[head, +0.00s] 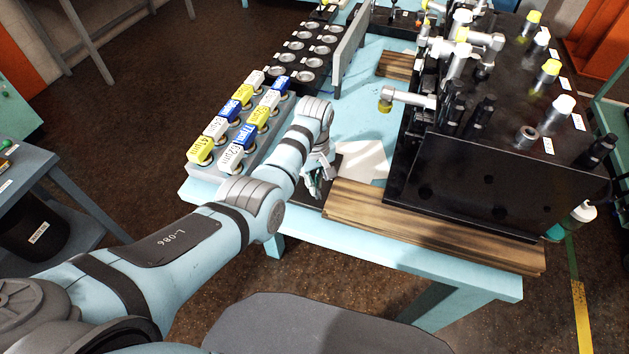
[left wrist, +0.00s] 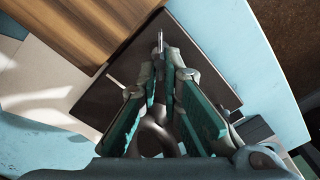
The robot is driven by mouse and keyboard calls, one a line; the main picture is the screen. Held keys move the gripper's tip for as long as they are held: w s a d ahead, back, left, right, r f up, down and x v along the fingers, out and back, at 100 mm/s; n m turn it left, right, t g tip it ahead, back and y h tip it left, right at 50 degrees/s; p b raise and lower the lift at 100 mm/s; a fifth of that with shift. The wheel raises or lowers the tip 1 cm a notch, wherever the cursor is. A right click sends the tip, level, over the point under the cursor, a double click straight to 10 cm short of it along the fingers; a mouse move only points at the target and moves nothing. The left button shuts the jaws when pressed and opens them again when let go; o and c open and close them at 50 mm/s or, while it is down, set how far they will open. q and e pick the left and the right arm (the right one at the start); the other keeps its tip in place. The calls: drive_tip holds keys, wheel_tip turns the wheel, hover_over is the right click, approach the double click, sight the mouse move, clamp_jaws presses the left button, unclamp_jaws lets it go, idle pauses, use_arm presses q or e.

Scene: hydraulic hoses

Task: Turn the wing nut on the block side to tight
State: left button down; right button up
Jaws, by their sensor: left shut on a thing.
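My left gripper (head: 318,184) is low over the blue table's front, between the rack of labelled caps and the wooden board. Its green-padded fingers also show in the left wrist view (left wrist: 165,72), close together and shut on a small grey metal piece (left wrist: 160,40), apparently the wing nut. Only a thin part of it shows between the fingertips; the rest is hidden. A dark square plate (left wrist: 203,58) lies beneath the fingers. A dark rounded part shows lower between the fingers. I cannot tell how tight the nut is. The black block (head: 500,190) stands to the right.
The wooden board (head: 400,217) lies close right of my gripper. The cap rack (head: 206,171) is on the left, with a black tray of round cups (head: 308,62) behind. Hose fittings (head: 408,97) project left from the block.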

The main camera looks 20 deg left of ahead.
use_arm(q)
drive_tip(key=m, duration=0.5)
drive_tip(key=shift+w+d, duration=0.2)
drive_tip(key=shift+d, duration=0.1)
drive_tip(key=shift+d+m, duration=0.15)
drive_tip(key=shift+m, duration=0.9)
drive_tip(key=shift+d+m, duration=0.15)
drive_tip(key=shift+m, duration=0.9)
drive_tip(key=c, duration=1.8)
unclamp_jaws()
drive_tip(key=shift+o, duration=0.2)
wheel_tip(320, 180, up, 8)
